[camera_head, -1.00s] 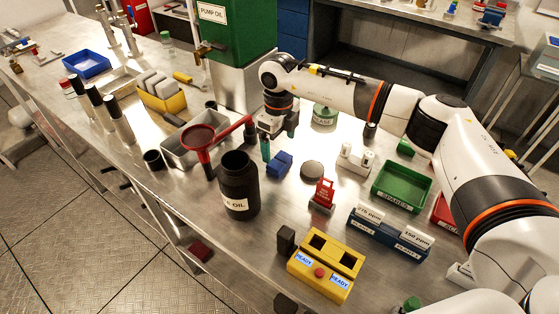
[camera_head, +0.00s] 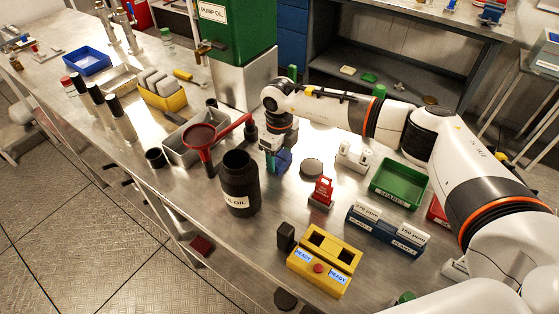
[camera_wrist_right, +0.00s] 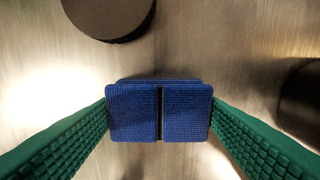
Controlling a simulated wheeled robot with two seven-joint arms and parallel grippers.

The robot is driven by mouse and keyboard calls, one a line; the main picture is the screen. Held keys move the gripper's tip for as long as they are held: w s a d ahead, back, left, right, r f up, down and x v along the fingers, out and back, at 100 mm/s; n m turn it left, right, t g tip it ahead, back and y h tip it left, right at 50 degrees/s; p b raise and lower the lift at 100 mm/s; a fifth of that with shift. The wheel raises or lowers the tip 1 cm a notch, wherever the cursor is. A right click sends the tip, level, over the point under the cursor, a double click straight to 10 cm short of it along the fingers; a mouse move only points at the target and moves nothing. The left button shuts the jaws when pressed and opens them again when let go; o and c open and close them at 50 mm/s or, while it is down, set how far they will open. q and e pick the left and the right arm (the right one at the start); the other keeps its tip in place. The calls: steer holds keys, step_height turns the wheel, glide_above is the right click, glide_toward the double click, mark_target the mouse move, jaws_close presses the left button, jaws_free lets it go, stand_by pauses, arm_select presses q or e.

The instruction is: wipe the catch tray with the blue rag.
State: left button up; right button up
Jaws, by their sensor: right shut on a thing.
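My right gripper (camera_head: 274,160) is low over the bench, beside the black oil container. Its green fingers are shut on the blue rag (camera_wrist_right: 160,112), which is a folded blue pad with a dark line down its middle. The rag (camera_head: 283,161) also shows at the gripper in the head view, partly hidden by it. Whether the rag touches the bench is hard to tell. The grey metal catch tray (camera_head: 177,150) lies to the left of the gripper, with a red funnel (camera_head: 203,136) over its near right part. My left gripper is not in view.
The black oil container (camera_head: 238,185) stands left of and nearer than the rag. A dark round disc (camera_head: 311,167), a red tag stand (camera_head: 321,193) and a green tray (camera_head: 399,184) are to the right. A yellow box (camera_head: 325,262) is near the front edge.

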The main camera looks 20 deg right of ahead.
mark_target(280, 158)
step_height(280, 158, up, 10)
steer(key=shift+r+b, duration=0.1)
steer(key=shift+b, duration=0.95)
steer(key=shift+s+f, duration=0.1)
steer(key=shift+f, duration=0.1)
